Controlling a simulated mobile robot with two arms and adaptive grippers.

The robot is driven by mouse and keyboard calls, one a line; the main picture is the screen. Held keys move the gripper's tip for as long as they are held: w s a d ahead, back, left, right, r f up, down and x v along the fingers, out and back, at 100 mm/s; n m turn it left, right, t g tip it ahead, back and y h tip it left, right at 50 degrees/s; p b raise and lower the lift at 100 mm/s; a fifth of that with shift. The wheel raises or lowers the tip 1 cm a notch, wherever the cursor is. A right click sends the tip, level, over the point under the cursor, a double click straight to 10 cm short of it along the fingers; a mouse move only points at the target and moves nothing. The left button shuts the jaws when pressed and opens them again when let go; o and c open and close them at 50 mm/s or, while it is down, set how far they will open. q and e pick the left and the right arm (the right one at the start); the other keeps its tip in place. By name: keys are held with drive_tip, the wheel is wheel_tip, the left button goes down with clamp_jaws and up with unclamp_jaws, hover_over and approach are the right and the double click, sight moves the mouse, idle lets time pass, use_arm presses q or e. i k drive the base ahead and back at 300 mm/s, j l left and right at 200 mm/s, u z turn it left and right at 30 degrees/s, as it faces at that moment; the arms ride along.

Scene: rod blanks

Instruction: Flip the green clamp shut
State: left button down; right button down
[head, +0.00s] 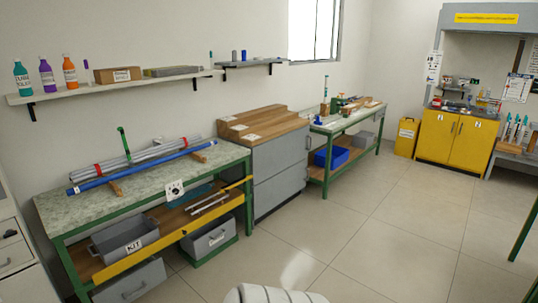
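A green upright part (123,141), which looks like the green clamp, stands at the back of the left workbench (222,155). Its arm points up, so it looks open, though it is small here and its base is hidden behind the rods. A bundle of grey rods (150,152) with red bands lies in front of it. A blue rod (142,172) lies along the front of the bundle, on wooden supports. Neither of my grippers is in view.
Below the benchtop are a yellow rail (160,243), grey bins (125,239) and loose rods. A grey cabinet with a wooden top (262,122) adjoins on the right. A shelf (110,87) with bottles hangs above. The tiled floor (380,225) is clear.

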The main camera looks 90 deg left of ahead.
sight(120, 129)
drive_tip(key=u, duration=0.5)
drive_tip(key=j+u, duration=0.15)
drive_tip(key=u, duration=0.35)
drive_tip(key=k+j+u, duration=0.1)
drive_tip(key=u, duration=0.4)
drive_tip(key=j+u, duration=0.1)
drive_tip(key=u, duration=0.35)
drive_tip(key=j+u, duration=0.35)
drive_tip(key=u, duration=0.15)
drive_tip(key=i+j+u, duration=0.2)
drive_tip(key=u, duration=0.25)
drive_tip(key=i+j+u, duration=0.2)
drive_tip(key=j+u, duration=0.15)
drive_tip(key=u, duration=0.15)
drive_tip(key=i+j+u, duration=0.1)
drive_tip(key=i+j, duration=0.4)
drive_tip(key=i+j+z, duration=0.35)
drive_tip(key=i, duration=0.3)
drive_tip(key=i+j+z, duration=0.4)
drive_tip(key=i+j, duration=0.2)
drive_tip(key=j, duration=0.15)
